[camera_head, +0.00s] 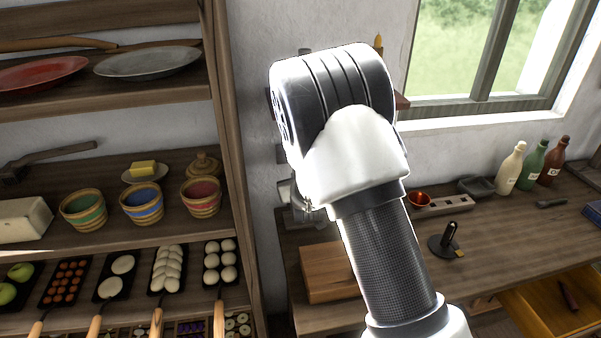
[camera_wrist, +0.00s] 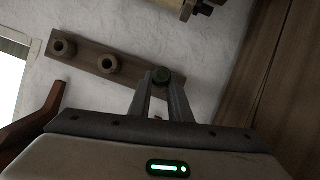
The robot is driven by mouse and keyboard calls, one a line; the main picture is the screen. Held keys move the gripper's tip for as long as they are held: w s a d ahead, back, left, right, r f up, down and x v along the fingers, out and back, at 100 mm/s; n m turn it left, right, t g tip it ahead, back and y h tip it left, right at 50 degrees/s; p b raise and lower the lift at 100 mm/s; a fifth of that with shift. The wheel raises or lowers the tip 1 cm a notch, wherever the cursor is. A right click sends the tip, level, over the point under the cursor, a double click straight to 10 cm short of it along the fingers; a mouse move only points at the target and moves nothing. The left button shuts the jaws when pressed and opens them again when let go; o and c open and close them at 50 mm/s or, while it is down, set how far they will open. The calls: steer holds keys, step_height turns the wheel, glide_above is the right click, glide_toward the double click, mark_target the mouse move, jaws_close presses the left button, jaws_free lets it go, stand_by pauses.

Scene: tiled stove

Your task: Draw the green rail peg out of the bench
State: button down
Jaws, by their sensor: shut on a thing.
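Two brown pegs (camera_wrist: 63,47) (camera_wrist: 107,64) stand in the rail to the left. In the head view my arm covers most of the rail and the peg.
A wooden shelf unit (camera_head: 232,150) with bowls and trays stands left of my arm. The bench (camera_head: 480,235) below the window holds a wooden block (camera_head: 328,272), bottles (camera_head: 532,165) and a black stand (camera_head: 445,243). An open drawer (camera_head: 550,308) sticks out at lower right.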

steer(key=shift+s+d, duration=0.2)
steer(key=shift+s, duration=0.9)
steer(key=shift+s+d+b, duration=0.2)
steer(key=shift+s+b, duration=0.2)
steer(key=shift+s, duration=0.6)
steer(key=shift+s+d+b, duration=0.2)
steer(key=shift+s+b, duration=0.2)
steer(key=shift+s, duration=0.55)
